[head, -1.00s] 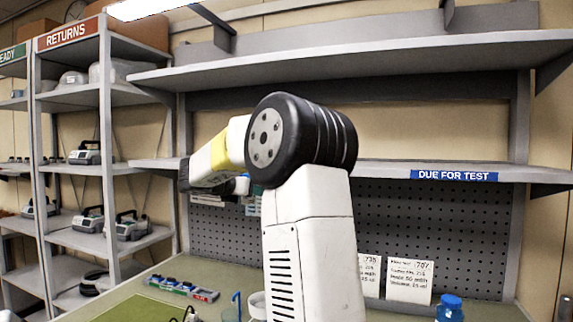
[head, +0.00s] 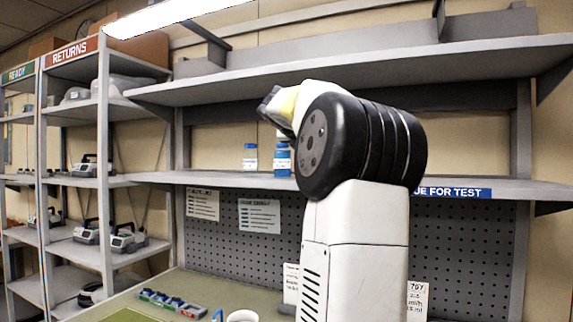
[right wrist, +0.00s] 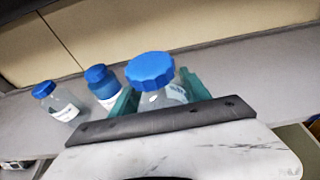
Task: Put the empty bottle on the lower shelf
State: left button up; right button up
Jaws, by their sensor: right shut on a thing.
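My right gripper shows in the right wrist view (right wrist: 157,98), its green fingers shut around a clear bottle with a blue cap (right wrist: 150,72). Two other blue-capped bottles stand to its left, a clear one (right wrist: 62,106) and a bluer one (right wrist: 106,88). In the head view two bottles, (head: 250,159) and (head: 283,161), stand on the lower shelf (head: 225,180). I cannot tell whether the held bottle touches the shelf. My left gripper is not in view.
An upper shelf (head: 400,75) runs above the lower one. A "RETURNS" rack (head: 104,130) with several pumps stands at the left. A small tray (head: 170,303) and a white cup (head: 243,315) are on the bench below. The shelf left of the bottles is clear.

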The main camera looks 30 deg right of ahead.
jog(key=x, duration=0.3)
jog(key=r+x, duration=0.1)
jog(key=x, duration=0.5)
jog(key=shift+d+r, duration=0.25)
jog(key=shift+d, duration=0.3)
jog(key=shift+f, duration=1.65)
jog(key=shift+f, duration=0.15)
jog(key=o, duration=1.5)
jog(key=shift+c, duration=0.2)
jog(key=v, duration=1.2)
